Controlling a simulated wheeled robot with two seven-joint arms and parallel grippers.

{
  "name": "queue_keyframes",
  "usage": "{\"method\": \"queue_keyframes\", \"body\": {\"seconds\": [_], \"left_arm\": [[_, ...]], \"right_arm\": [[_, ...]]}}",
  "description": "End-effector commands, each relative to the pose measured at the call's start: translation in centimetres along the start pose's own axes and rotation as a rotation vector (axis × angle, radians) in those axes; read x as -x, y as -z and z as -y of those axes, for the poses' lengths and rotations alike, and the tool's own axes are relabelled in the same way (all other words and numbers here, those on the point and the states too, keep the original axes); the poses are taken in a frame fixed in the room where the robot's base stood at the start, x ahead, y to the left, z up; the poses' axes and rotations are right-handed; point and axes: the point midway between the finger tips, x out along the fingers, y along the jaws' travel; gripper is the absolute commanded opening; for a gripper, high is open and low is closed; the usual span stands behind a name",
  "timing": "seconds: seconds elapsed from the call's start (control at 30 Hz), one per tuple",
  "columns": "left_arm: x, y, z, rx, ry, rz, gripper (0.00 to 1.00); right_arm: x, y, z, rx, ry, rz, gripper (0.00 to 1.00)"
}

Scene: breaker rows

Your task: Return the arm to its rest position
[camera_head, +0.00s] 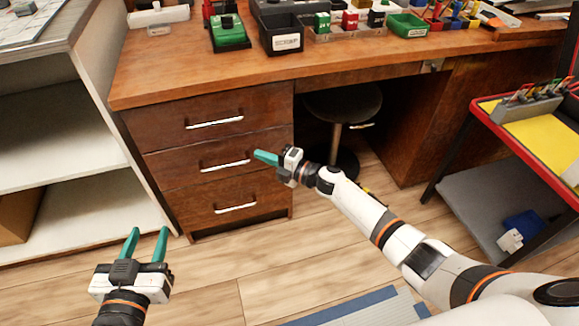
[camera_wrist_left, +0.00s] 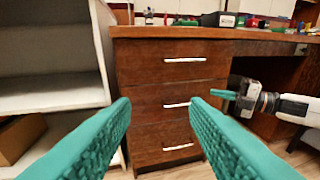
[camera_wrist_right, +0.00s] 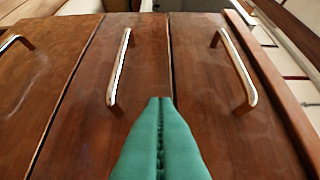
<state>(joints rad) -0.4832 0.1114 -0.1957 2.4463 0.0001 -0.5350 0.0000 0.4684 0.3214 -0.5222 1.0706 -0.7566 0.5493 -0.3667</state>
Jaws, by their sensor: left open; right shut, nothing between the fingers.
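My left gripper (camera_head: 148,244) is at the lower left of the head view, with its two teal fingers apart and nothing between them. In the left wrist view its open fingers (camera_wrist_left: 160,115) frame the desk drawers. My right gripper (camera_head: 262,157) is in front of the desk's drawers, its teal fingers pressed together and pointing left. In the right wrist view the shut fingers (camera_wrist_right: 160,125) are in front of the wooden drawer fronts, with nothing held. I cannot tell how far the fingertips are from the wood. My right arm (camera_head: 365,210) stretches in from the lower right.
A wooden desk (camera_head: 160,75) has three closed drawers with metal handles (camera_head: 226,164). A stool (camera_head: 343,102) stands under it. Bins and small parts line its top. A white shelf (camera_head: 75,130) is at left, a red-framed cart (camera_head: 490,110) at right. Wood floor (camera_head: 205,285) is open between.

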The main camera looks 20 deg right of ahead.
Motion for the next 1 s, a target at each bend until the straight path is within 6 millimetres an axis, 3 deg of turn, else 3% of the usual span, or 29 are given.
{"method": "queue_keyframes", "body": {"seconds": [0.3, 0.5, 0.83, 1.0], "left_arm": [[1.7, 4.5, -0.7, -0.001, -0.018, -0.302, 0.41], [2.7, 6.2, -1.0, -0.001, -0.025, -0.415, 0.41], [3.0, 6.7, -1.1, -0.001, -0.027, -0.444, 0.41], [3.0, 6.7, -1.1, 0.000, -0.026, -0.443, 0.41]], "right_arm": [[5.1, -0.1, 0.0, 0.000, -0.004, 0.001, 0.00], [7.3, -0.1, -0.1, -0.001, -0.002, 0.001, 0.00], [7.7, -0.6, 0.1, -0.031, 0.012, -0.020, 0.00], [7.8, -3.0, 1.7, -0.252, 0.078, -0.184, 0.00]]}}
